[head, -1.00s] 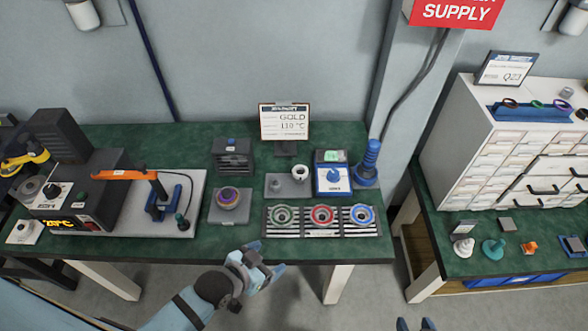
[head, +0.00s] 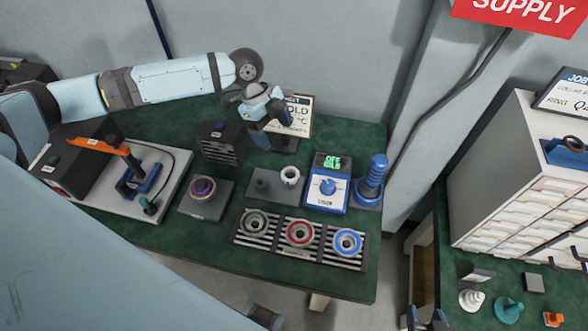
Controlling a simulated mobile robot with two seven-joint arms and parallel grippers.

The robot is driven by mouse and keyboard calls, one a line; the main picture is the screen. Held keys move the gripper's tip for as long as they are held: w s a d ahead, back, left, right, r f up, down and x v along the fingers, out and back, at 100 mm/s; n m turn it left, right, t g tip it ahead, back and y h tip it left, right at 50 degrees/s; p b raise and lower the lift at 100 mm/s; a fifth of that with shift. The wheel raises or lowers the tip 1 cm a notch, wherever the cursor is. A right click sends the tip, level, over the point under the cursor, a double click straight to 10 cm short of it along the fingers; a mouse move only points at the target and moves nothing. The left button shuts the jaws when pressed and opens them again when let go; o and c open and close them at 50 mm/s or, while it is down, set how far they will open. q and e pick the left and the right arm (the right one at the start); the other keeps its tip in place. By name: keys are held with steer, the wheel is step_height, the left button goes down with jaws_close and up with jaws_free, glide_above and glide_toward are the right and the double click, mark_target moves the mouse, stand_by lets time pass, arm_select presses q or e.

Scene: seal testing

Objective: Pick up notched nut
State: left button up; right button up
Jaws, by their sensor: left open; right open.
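I cannot say for sure which part is the notched nut. A small white ring-shaped part (head: 290,176) stands on a grey plate (head: 262,194) in the middle of the bench, and its notches are too small to make out. My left gripper (head: 274,134) is open and empty, pointing down above the back of the bench, behind that white part and in front of the sign. My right gripper (head: 427,319) shows only as fingertips at the bottom edge, open, far from the part.
A rack (head: 272,246) holds green, red and blue rings. A ringed part (head: 202,188) sits on a grey block to the left. A dark box (head: 221,145) stands left of the gripper.

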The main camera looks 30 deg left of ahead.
arm_select(q)
glide_toward(292, 176)
steer(key=x, duration=0.2)
steer(key=shift+w+d+f+p, duration=0.2)
steer(key=shift+w+f+p, duration=0.1)
steer(key=shift+f, duration=0.05)
steer(key=x, duration=0.3)
steer(key=p+x, duration=0.1)
steer(key=shift+s+f, duration=0.25)
steer(key=shift+s, duration=0.05)
steer(key=shift+d+f, duration=0.15)
steer(key=shift+f, duration=0.25)
steer(key=c, duration=1.1)
steer(key=shift+o, duration=0.2)
steer(key=shift+r, duration=0.1)
